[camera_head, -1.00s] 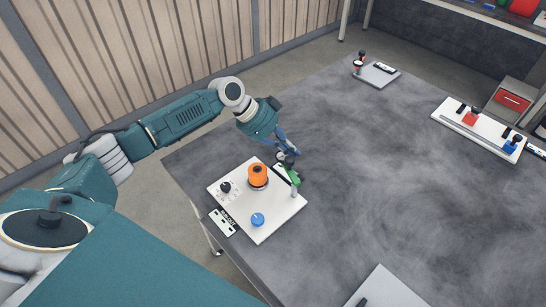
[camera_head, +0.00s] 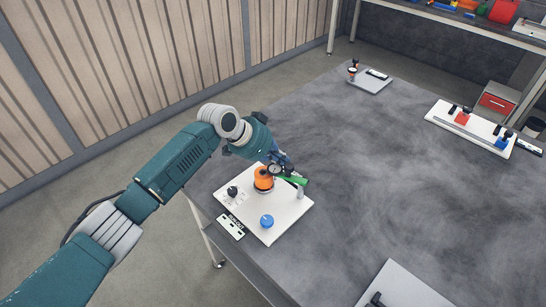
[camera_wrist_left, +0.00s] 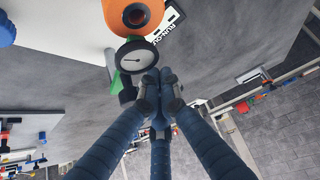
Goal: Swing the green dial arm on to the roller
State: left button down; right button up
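The green dial arm (camera_head: 293,180) reaches from a grey post (camera_head: 301,191) on a white plate (camera_head: 288,213) toward the orange roller (camera_head: 262,182). Its round dial gauge (camera_head: 275,169) is at the roller's edge; I cannot tell if it touches. In the left wrist view the dial gauge (camera_wrist_left: 137,62) overlaps the edge of the roller (camera_wrist_left: 130,18), with the green arm (camera_wrist_left: 116,84) partly hidden behind. My left gripper (camera_wrist_left: 159,91) is beside the gauge, fingertips together with nothing seen between them. It also shows in the head view (camera_head: 283,164). My right gripper is not in view.
The plate also carries a black knob (camera_head: 232,191) and a blue knob (camera_head: 266,221). A label strip (camera_head: 231,226) lies beside it. Other plates stand at the far edge (camera_head: 368,82), far right (camera_head: 470,131) and near edge (camera_head: 403,289). The middle of the table is clear.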

pick_arm(q)
jog(key=shift+s+a, duration=0.1)
jog(key=shift+s, duration=0.05)
jog(key=shift+a, duration=0.1)
jog(key=shift+a+r, duration=0.15)
jog(key=shift+r, duration=0.1)
jog(key=v, duration=1.1)
jog(key=shift+r, duration=0.2)
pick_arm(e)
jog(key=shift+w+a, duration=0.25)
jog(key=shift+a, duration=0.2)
